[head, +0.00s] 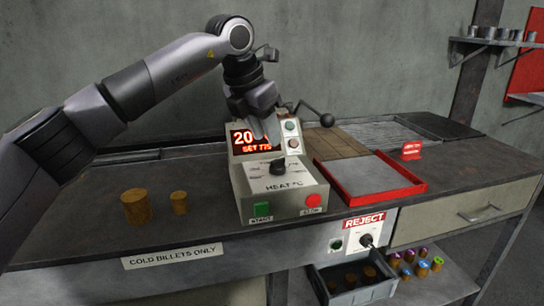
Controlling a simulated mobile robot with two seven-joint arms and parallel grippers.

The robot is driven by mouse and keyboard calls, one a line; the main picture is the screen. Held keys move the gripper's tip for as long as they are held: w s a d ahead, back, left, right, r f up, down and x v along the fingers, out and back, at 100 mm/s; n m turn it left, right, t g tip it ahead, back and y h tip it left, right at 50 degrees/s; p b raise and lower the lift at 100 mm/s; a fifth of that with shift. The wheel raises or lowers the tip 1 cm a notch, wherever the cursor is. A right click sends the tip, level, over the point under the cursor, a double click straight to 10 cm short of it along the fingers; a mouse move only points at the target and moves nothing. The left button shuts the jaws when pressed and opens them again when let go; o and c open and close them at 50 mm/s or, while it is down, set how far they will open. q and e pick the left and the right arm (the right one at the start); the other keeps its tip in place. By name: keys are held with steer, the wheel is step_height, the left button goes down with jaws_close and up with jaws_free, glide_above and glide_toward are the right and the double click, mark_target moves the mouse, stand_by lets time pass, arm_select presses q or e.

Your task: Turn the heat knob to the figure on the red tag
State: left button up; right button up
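The control box (311,199) stands on the bench, with a black heat knob (278,167) on its sloped "HEAT °C" panel. Its display (242,138) shows "20" in large red figures and a smaller "SET" line, which looks like 775, partly covered by my gripper. A small red tag (411,151) stands on the bench at the right; its white writing is too small to read. My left gripper (268,139) points down just above and behind the knob, apparently apart from it. Its finger gap is unclear. My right gripper is out of view.
A green START button (262,209) and red STOP button (313,200) sit on the box front. A red-rimmed tray (399,194) lies to the right. Two rusty billets (136,206) stand at left. A black-balled lever (327,119) rises behind the box. A REJECT drawer (356,294) hangs open below.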

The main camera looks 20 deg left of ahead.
mark_target(276, 160)
arm_select(q)
steer(key=x, duration=0.6)
steer(key=shift+d+f, duration=0.1)
steer(key=shift+f, duration=0.2)
jaws_close()
